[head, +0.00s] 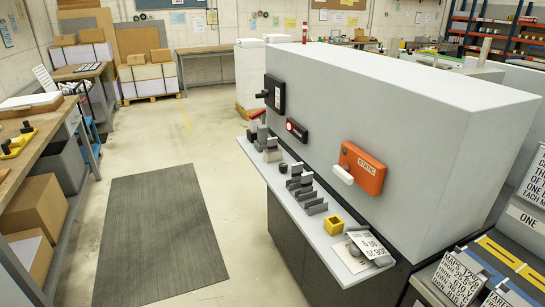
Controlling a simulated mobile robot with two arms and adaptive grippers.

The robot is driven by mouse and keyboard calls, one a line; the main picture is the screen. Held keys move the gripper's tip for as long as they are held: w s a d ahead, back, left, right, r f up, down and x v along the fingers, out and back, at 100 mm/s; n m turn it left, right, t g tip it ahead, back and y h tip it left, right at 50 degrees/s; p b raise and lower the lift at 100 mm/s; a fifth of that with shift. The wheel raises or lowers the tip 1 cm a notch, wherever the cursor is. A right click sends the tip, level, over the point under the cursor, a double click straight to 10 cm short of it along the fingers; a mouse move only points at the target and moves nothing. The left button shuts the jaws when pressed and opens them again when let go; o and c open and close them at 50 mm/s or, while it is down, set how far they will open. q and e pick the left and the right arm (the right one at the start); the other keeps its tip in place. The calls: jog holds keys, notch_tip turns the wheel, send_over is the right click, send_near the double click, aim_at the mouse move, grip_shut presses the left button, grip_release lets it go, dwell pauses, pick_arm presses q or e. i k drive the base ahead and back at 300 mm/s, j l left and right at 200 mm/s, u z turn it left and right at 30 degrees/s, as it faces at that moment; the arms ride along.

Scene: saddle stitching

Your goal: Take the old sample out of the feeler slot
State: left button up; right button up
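A large grey machine (400,115) stands at the centre right, with a narrow light shelf (285,197) along its front. Several grey and dark blocks and slotted holders (305,192) stand on this shelf. A small yellow open box (333,225) sits further along it. A white printed card (371,247) lies at the shelf's near end, beside small grey pieces. I cannot tell which holder is the feeler slot, or whether a sample sits in one. Neither of my grippers is in view.
An orange box marked STATIC (362,169) and a dark switch box (275,94) stick out from the machine's front. A dark mat (160,240) covers the open floor before it. A workbench (40,130) with cardboard boxes (38,205) beneath stands at left. Pallet stacks (148,82) stand behind.

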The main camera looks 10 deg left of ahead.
aim_at(271, 142)
jog(key=i+j+u, duration=0.15)
jog(key=i+j, duration=0.85)
jog(key=i, duration=0.1)
